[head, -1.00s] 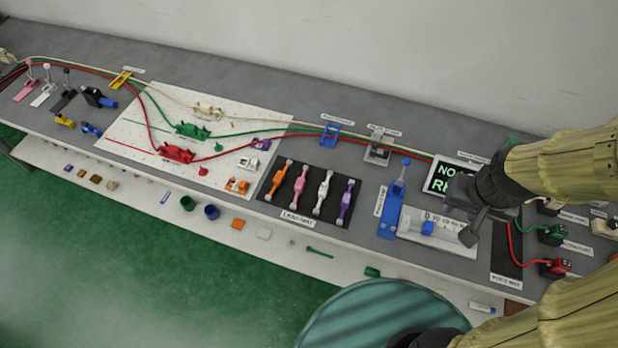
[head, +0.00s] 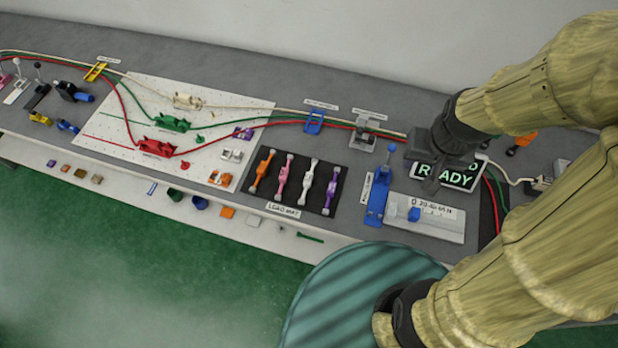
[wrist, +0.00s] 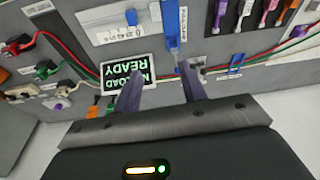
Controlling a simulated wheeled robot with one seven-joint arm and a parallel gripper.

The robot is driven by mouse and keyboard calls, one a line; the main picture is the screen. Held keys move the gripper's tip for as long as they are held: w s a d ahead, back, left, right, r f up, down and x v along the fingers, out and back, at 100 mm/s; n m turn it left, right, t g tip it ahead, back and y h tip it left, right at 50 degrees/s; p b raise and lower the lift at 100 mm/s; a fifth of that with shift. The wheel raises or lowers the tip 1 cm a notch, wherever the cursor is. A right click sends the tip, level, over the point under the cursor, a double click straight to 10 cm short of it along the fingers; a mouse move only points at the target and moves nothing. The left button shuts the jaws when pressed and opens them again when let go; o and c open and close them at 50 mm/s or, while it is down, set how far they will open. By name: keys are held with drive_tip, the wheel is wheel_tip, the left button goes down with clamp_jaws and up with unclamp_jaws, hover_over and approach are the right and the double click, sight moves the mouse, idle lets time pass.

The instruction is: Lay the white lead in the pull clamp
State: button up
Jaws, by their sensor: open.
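The white lead (head: 309,183), a bar with thicker ends, lies on the black lead mat (head: 258,207) between a pink and a purple lead. It also shows at the top of the wrist view (wrist: 245,9). The blue clamp fixture (head: 377,200), which I take as the pull clamp, stands right of the mat beside a scale plate, its lever upright; it also shows in the wrist view (wrist: 171,25). My gripper (head: 432,182) is open and empty above the bench by the sign, right of the clamp. Its two fingers (wrist: 160,85) are apart in the wrist view.
A "NO LOAD READY" sign (head: 462,177) is partly behind my gripper. A grey fixture (head: 364,133) and a blue bracket (head: 315,121) stand at the back, with cables running through. The white board (head: 120,100) at left holds cable fixtures. A teal round surface (head: 340,290) is in front.

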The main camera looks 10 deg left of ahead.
drive_tip(key=w+a+f+g+y+p, duration=0.15)
drive_tip(key=a+p, duration=0.45)
drive_tip(key=a, duration=0.7)
drive_tip(key=h+p, duration=0.2)
drive_tip(key=p, duration=0.4)
hover_over(302, 200)
drive_tip(key=shift+m+g, duration=0.3)
drive_tip(key=shift+g, duration=0.15)
wheel_tip(302, 200, down, 6)
drive_tip(key=shift+r, duration=0.2)
drive_tip(key=shift+f, duration=0.1)
wheel_tip(302, 200, down, 12)
drive_tip(key=b, duration=0.4)
drive_tip(key=shift+f+b, duration=0.65)
drive_tip(key=shift+f, duration=1.95)
drive_tip(key=shift+c, duration=0.2)
